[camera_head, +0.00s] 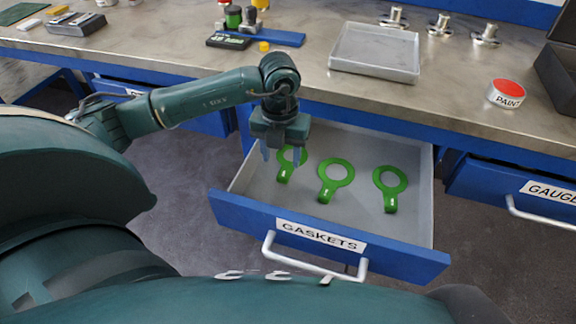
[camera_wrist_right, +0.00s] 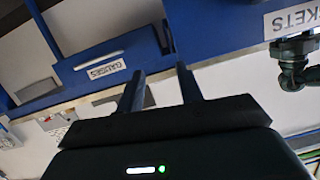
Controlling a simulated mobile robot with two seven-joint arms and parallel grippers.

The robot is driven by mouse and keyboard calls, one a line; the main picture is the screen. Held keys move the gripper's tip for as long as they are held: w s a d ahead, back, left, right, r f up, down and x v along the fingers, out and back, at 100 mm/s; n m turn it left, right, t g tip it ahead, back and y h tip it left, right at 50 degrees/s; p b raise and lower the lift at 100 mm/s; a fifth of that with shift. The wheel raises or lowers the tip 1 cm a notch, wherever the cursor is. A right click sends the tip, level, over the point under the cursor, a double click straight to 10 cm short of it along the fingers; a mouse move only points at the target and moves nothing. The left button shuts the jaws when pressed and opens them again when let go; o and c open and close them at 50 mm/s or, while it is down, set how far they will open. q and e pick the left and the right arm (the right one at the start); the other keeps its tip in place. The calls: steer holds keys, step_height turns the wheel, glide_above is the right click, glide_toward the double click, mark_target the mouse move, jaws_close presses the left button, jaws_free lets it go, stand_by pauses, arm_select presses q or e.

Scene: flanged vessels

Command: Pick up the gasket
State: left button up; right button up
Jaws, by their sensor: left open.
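Three green ring gaskets with tabs lie flat in the open drawer: a left gasket (camera_head: 284,174), a middle gasket (camera_head: 324,192) and a right gasket (camera_head: 390,203). The drawer (camera_head: 240,216) has a blue front labelled GASKETS. My left gripper (camera_head: 281,157) is open, pointing down over the left gasket. Its fingers partly hide that gasket's ring. I see no gasket held, and cannot tell the exact height of the fingertips. In the right wrist view, my right gripper (camera_wrist_right: 158,84) is open, with nothing between its fingers.
The metal workbench (camera_head: 300,75) above the drawer carries an empty grey tray (camera_head: 375,52), several metal flanged fittings (camera_head: 440,24) and a red-topped PAINT can (camera_head: 506,94). A dark open box (camera_head: 558,75) stands at the right edge. A drawer labelled GAUGES (camera_head: 520,190) is to the right.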

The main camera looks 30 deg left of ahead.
mark_target(283, 176)
arm_select(q)
steer(key=f, duration=0.5)
steer(key=shift+s+d+f+b, duration=0.15)
steer(key=shift+s+d+b, duration=0.05)
steer(key=shift+d+b, duration=0.1)
steer(key=c, duration=1.1)
